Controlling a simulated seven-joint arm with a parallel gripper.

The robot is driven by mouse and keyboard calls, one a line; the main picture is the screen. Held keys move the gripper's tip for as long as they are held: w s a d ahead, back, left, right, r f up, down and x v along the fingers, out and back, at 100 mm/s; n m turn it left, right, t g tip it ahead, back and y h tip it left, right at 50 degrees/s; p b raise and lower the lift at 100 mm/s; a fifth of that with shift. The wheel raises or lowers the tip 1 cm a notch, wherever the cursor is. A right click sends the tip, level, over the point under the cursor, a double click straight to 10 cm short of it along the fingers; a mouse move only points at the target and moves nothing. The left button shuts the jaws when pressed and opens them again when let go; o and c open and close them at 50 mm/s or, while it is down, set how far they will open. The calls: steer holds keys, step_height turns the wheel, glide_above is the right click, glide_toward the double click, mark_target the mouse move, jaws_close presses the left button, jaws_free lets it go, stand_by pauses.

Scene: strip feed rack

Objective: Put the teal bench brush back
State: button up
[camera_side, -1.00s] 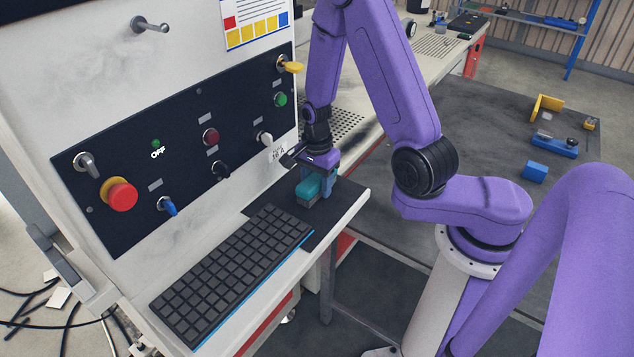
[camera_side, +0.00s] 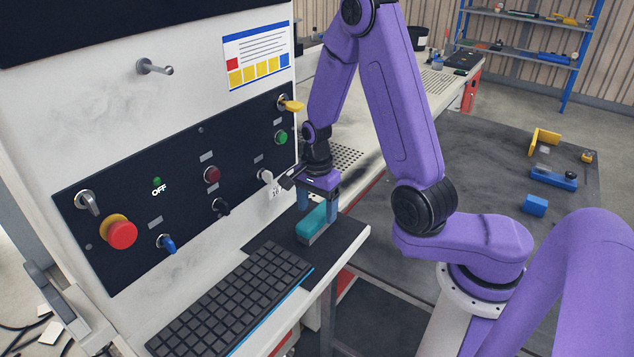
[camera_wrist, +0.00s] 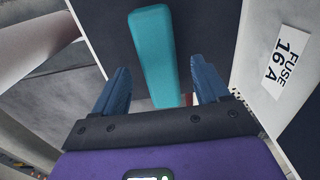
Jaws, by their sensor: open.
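The teal bench brush (camera_side: 311,222) lies on the dark mat (camera_side: 345,234) on the narrow shelf below the control panel. It also shows in the wrist view (camera_wrist: 155,55) as a long teal handle, reaching from the top down between my fingers. My gripper (camera_side: 319,205) is above the brush, pointing down, with its blue fingers apart. In the wrist view my gripper (camera_wrist: 160,88) is open, one finger on each side of the brush handle, with gaps between. The brush's lower end is partly hidden by my gripper body.
A black keyboard (camera_side: 235,300) lies on the shelf, nearer the camera. The upright panel (camera_side: 180,190) has knobs and a red emergency button (camera_side: 121,234) that stick out. A "FUSE 16 A" tag (camera_wrist: 286,57) hangs close to my gripper. A bare peg (camera_side: 154,67) sticks out above the panel.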

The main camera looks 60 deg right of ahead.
mark_target(313, 215)
step_height(313, 215, up, 7)
steer(key=shift+r, duration=0.2)
steer(key=s+a+r+n, duration=0.4)
steer(key=a+n, duration=0.4)
steer(key=n, duration=0.7)
steer(key=s+r+n, duration=0.2)
steer(key=s+n, duration=1.3)
steer(key=s, duration=0.2)
steer(key=shift+s+r+n, duration=0.25)
steer(key=shift+s+n, duration=0.05)
steer(key=shift+s, duration=0.05)
steer(key=shift+a, duration=0.1)
